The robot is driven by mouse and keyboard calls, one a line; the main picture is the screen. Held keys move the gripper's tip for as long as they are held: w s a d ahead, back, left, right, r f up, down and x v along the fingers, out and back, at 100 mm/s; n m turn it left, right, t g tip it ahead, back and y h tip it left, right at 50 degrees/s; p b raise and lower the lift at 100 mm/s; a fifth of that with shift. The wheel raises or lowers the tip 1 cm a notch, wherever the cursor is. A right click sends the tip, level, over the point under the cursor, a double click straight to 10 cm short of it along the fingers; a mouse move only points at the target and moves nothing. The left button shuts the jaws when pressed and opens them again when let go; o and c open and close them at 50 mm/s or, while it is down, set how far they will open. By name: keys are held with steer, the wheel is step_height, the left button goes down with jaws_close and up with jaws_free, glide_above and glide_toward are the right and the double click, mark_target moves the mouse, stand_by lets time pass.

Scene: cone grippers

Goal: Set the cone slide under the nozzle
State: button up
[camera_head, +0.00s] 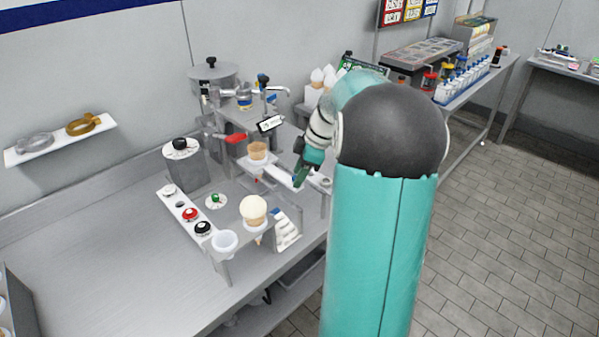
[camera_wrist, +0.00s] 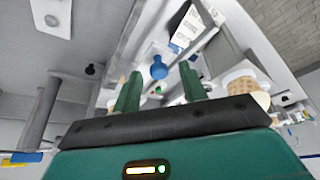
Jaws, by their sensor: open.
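My gripper (camera_head: 301,178) is over the right end of a white strip, which looks like the cone slide (camera_head: 276,175). A wafer cone (camera_head: 257,151) stands at the strip's left end. In the wrist view my green fingers (camera_wrist: 160,84) are apart, with a blue round knob (camera_wrist: 159,68) showing between and beyond them. I cannot tell whether they touch it. A waffle cone (camera_wrist: 240,81) shows right of the fingers. The metal dispenser (camera_head: 240,92) stands behind the cone; I cannot clearly make out the nozzle.
A panel with red and black knobs (camera_head: 189,214) lies left. The counter's left part (camera_head: 110,255) is clear.

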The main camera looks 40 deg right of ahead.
mark_target(282, 179)
steer(key=shift+w+f, duration=0.1)
steer(key=shift+w, duration=0.05)
jaws_close()
steer(key=shift+w+a, duration=0.1)
steer(key=shift+w, duration=1.9)
steer(key=shift+c, duration=1.4)
jaws_free()
steer(key=shift+o, duration=1.4)
steer(key=shift+w, duration=0.2)
steer(key=shift+s, duration=0.25)
steer(key=v, duration=1.4)
steer(key=shift+w+a, duration=0.1)
